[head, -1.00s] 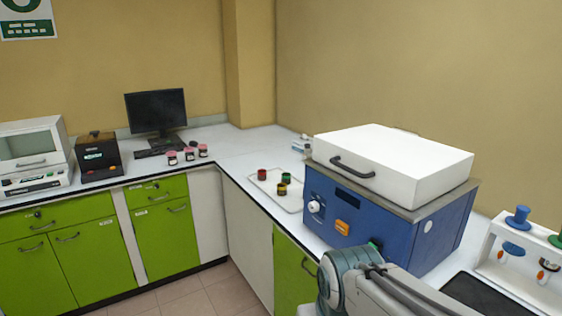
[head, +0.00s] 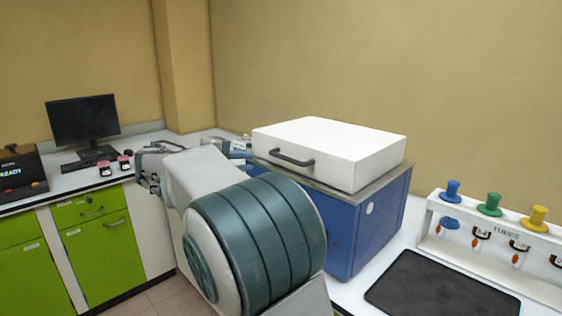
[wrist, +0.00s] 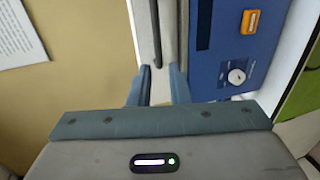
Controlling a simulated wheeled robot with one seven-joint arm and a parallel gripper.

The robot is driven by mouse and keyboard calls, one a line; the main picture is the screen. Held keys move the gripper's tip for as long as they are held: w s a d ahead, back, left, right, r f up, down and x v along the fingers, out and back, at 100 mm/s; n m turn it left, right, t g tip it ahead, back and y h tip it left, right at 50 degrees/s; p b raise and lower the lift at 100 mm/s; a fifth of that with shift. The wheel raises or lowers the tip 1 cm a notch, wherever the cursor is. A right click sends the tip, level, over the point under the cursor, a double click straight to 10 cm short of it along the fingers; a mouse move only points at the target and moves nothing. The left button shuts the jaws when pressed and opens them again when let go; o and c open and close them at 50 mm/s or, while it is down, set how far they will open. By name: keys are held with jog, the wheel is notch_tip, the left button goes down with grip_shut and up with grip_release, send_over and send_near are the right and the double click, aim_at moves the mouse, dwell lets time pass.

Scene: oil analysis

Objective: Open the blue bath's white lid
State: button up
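The blue bath (head: 380,225) stands on the counter with its white lid (head: 345,145) closed flat on top. A dark bar handle (head: 292,158) is on the lid's front face. In the wrist view, the handle (wrist: 157,40) runs upright in the picture, in line with the gap between my fingers. My gripper (wrist: 156,85) is open, with one finger on each side of that gap and nothing visibly clamped. The bath's blue front (wrist: 225,60) is to its right.
A white tube rack (head: 490,255) with coloured caps stands right of the bath, behind a dark mat (head: 440,288). A wall (head: 400,60) is close behind the bath.

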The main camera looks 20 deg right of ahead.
aim_at(281, 157)
jog(key=x, duration=0.4)
jog(key=p+x, duration=0.1)
jog(key=x, duration=0.4)
jog(key=p+x, duration=0.1)
jog(key=x, duration=0.3)
jog(key=shift+w+d+r, duration=0.25)
jog(key=shift+d, duration=0.1)
grip_shut()
